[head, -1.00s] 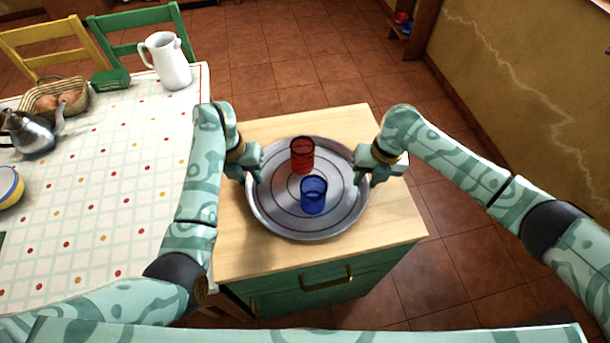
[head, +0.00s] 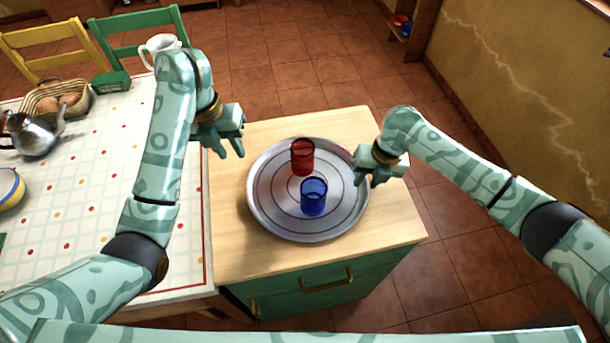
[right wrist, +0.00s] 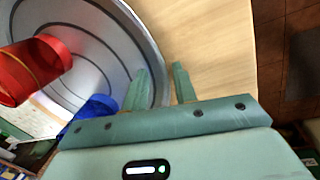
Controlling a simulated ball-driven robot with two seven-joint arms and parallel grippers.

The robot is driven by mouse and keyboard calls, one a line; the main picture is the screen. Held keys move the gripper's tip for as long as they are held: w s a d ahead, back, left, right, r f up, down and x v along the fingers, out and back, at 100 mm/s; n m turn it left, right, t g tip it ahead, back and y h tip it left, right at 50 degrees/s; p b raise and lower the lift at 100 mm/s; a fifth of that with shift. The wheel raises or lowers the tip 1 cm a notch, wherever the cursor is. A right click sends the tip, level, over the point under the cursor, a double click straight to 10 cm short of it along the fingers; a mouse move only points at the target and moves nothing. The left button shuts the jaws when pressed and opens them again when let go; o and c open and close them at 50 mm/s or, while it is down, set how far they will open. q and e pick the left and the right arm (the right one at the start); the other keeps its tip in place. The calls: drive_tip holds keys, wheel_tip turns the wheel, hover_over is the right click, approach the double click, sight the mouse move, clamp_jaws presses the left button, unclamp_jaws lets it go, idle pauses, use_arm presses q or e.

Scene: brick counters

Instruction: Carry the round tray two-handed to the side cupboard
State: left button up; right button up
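The round metal tray (head: 265,215) lies flat on the light wooden top of the green side cupboard (head: 395,225). A red cup (head: 302,157) and a blue cup (head: 314,198) stand upright on it; both also show in the right wrist view, red (right wrist: 28,72) and blue (right wrist: 95,105). My left gripper (head: 231,151) is open and empty, clear of the tray's left rim, above the cupboard's left edge. My right gripper (head: 366,180) is at the tray's right rim. In the right wrist view its fingers (right wrist: 161,86) are apart, one on each side of the rim.
A dining table (head: 95,210) with a spotted cloth adjoins the cupboard on the left. A teapot (head: 35,132), a bread basket (head: 45,92) and a white jug (head: 160,46) stand on it. Chairs are behind it. Tiled floor (head: 290,75) lies behind the cupboard, a wall at right.

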wheel_tip(320, 180, up, 12)
drive_tip(key=d, duration=0.2)
drive_tip(key=shift+s+f, duration=0.15)
drive_tip(key=shift+f, duration=0.1)
idle(0.4)
